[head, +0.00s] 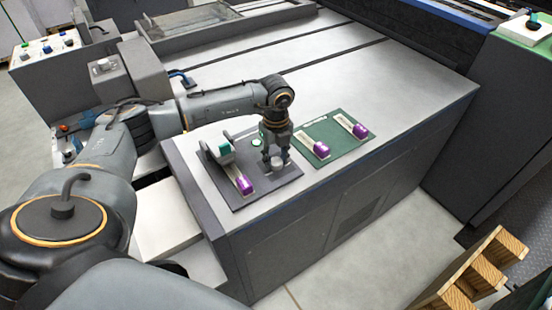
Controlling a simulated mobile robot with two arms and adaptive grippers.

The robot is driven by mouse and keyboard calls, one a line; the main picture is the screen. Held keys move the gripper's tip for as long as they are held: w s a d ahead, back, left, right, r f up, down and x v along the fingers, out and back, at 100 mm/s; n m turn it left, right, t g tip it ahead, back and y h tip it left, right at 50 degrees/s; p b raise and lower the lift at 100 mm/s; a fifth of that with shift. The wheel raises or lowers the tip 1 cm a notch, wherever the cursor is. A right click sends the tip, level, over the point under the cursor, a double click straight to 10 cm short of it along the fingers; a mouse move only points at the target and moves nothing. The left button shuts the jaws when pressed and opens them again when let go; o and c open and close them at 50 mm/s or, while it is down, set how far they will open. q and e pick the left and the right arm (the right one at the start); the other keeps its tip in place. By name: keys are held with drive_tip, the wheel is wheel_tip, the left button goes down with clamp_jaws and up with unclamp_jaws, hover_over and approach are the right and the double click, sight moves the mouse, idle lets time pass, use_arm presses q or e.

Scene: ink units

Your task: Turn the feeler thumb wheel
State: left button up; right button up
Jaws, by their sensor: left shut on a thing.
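The feeler thumb wheel (278,163) looks like a small pale grey round knob. It stands on a dark grey plate (272,185) near the front edge of the grey machine top. My left gripper (277,158) points down over the wheel and is shut on it. The fingers cover part of its sides, so its turn angle cannot be told. My right gripper is not in view.
A green plate (328,133) to the right carries two more purple-ended pieces. The machine top behind is mostly clear. Wooden slats (478,275) stand at lower right.

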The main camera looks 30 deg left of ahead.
sight(276, 161)
use_arm(q)
drive_tip(key=o, duration=1.2)
wheel_tip(276, 161, up, 12)
drive_tip(key=shift+r, duration=0.1)
idle(0.6)
